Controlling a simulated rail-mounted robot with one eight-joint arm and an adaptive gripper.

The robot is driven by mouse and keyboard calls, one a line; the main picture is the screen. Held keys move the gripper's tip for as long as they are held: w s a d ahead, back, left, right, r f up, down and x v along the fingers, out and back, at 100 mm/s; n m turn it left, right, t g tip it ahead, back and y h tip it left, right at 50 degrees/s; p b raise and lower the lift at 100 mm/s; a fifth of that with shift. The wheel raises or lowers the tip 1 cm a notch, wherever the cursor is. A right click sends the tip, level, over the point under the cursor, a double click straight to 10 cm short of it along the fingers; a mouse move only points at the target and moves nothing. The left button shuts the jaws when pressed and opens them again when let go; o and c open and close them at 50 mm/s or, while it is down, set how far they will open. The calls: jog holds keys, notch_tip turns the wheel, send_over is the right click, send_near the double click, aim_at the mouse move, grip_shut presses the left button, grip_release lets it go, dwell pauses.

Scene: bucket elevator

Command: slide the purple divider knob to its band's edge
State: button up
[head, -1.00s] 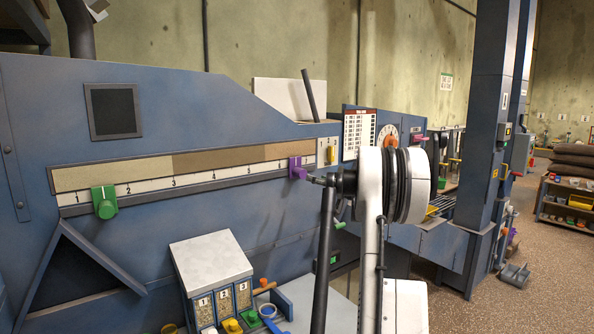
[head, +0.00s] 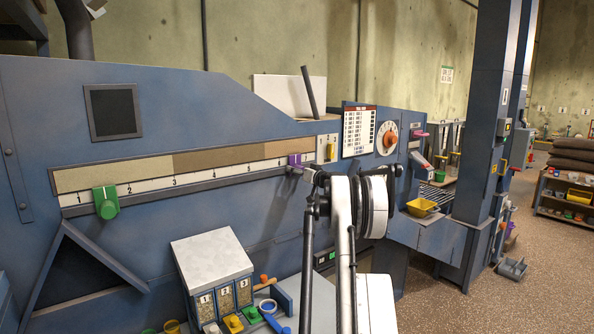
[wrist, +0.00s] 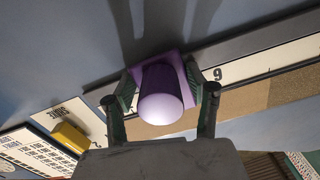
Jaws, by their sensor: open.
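The purple divider knob (head: 294,160) sits near the right end of the long slotted scale (head: 190,180) on the blue machine panel. In the wrist view the purple knob (wrist: 163,98) has a rounded end and a square base plate. My gripper (wrist: 162,108) is open, with one dark finger on each side of the knob. The fingers look close to its base plate; I cannot tell if they touch. Above the scale runs a strip of tan and brown bands (head: 220,158). In the head view my arm hides the fingers.
A green knob (head: 106,202) sits at the scale's left end. A small yellow slider (head: 331,152) is just right of the purple knob; it also shows in the wrist view (wrist: 70,138). A white-lidded sample box (head: 212,255) stands below the scale.

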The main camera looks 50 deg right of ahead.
grip_shut()
dwell(0.4)
